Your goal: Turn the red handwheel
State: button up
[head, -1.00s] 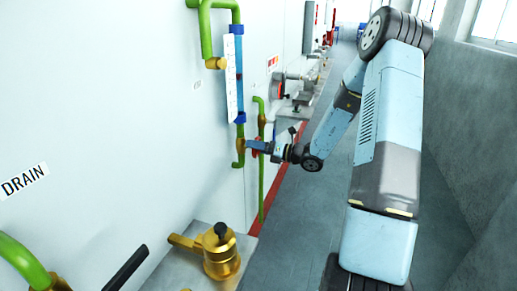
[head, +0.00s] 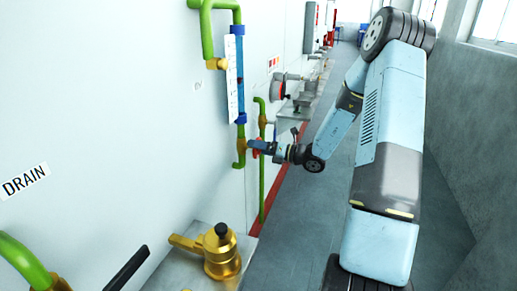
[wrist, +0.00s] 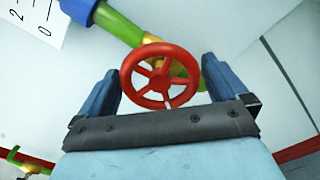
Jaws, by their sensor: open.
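The red handwheel (wrist: 160,76) shows whole in the wrist view, a spoked ring in front of a brass valve body (wrist: 178,66) on a green pipe. My gripper (wrist: 160,84) is open, with one blue finger on each side of the wheel. Small gaps show between the fingers and the rim, so I see no clear contact. In the head view my gripper (head: 254,147) is at the wall, by the lower brass fitting under the gauge. Only a bit of the red wheel (head: 256,146) shows there; the gripper hides most of it.
A blue sight gauge with a white scale (head: 231,78) stands above the valve. A thin green pipe (head: 262,185) runs down to the right of it. A brass valve (head: 222,250) sits on a ledge at the front. The grey floor aisle (head: 300,215) is clear.

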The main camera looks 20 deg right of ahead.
jog(key=v, duration=1.3)
jog(key=shift+d, duration=0.2)
